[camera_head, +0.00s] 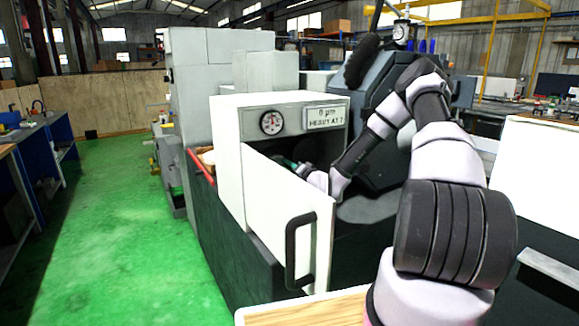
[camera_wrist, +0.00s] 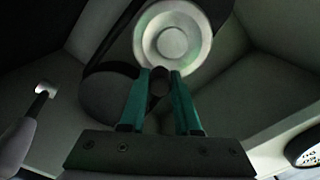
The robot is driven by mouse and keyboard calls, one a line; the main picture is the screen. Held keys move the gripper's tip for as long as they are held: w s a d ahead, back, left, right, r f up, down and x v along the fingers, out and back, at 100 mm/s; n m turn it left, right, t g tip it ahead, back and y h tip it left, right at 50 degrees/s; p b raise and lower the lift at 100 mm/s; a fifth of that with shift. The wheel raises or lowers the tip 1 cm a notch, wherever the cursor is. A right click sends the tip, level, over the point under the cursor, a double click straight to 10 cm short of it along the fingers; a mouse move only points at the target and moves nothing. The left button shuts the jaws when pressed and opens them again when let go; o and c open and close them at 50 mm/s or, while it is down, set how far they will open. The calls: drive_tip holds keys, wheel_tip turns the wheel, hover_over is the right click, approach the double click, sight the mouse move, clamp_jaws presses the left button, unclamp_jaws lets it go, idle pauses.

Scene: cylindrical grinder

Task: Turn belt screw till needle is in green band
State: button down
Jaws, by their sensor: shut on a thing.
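In the wrist view, my gripper (camera_wrist: 160,76) has its two green fingers shut on a small dark round piece, which looks like the belt screw (camera_wrist: 160,82). The piece sits just below a pale round pulley (camera_wrist: 173,38) with a dark belt (camera_wrist: 108,85) beside it. In the head view, my gripper (camera_head: 289,164) reaches into the white housing, and its fingertips and the screw are hidden there. The dial gauge (camera_head: 271,122) is on the housing front. Its needle and any green band are too small to read.
The white door (camera_head: 285,205) with a black handle (camera_head: 298,252) stands before my forearm. In the wrist view, a pale-tipped rod (camera_wrist: 42,90) is at left and a dark-rimmed round part (camera_wrist: 306,150) at right.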

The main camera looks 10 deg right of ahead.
drive_tip(key=shift+f, duration=0.1)
idle(0.3)
drive_tip(key=c, duration=0.6)
unclamp_jaws()
drive_tip(key=v, duration=1.1)
drive_tip(key=shift+w, duration=0.1)
idle(0.3)
